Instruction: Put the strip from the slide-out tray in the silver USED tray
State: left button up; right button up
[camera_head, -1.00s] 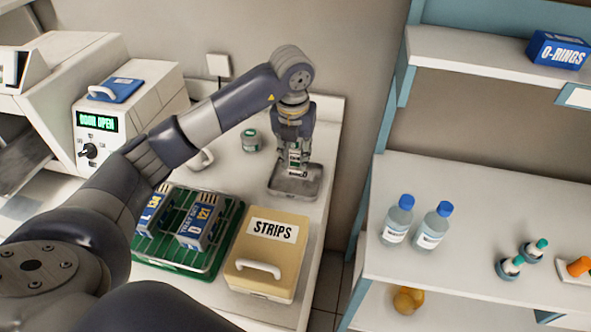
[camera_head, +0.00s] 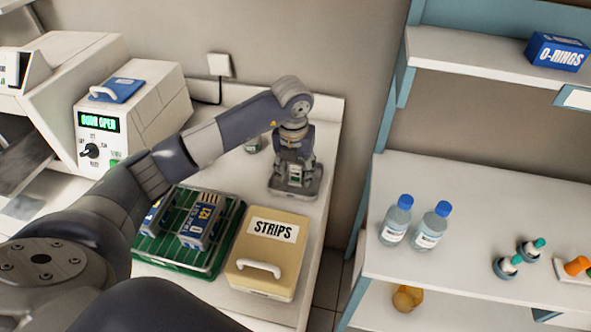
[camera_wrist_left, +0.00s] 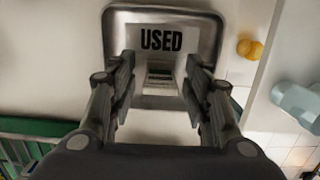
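The silver USED tray (camera_head: 275,188) sits at the back right of the white counter. In the left wrist view the tray (camera_wrist_left: 115,45) shows its USED label. My left gripper (camera_head: 296,180) is down at the tray. The strip (camera_head: 295,174), small with a white and dark face, is between its fingers. In the left wrist view my left gripper (camera_wrist_left: 160,72) has its fingers spread, with a gap on each side of the strip (camera_wrist_left: 160,77). The strip is over or in the tray; its contact with the floor is hard to tell. My right gripper is out of view.
A tan STRIPS box (camera_head: 266,255) and a green rack (camera_head: 170,250) with blue-labelled boxes stand in front of the tray. A white device (camera_head: 130,115) reading DOOR OPEN is at left. A shelf unit (camera_head: 470,255) with bottles stands right, beyond a gap.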

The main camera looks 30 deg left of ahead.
aim_at(294, 185)
pick_arm(q)
jog(key=shift+r, duration=0.1)
jog(key=shift+r, duration=0.2)
notch_tip(294, 185, up, 12)
jog(key=s+b, duration=0.1)
jog(key=b, duration=0.1)
jog(key=shift+s+d+f, duration=0.15)
jog(key=shift+s+d, duration=0.05)
jog(key=shift+f, duration=0.1)
dwell(0.4)
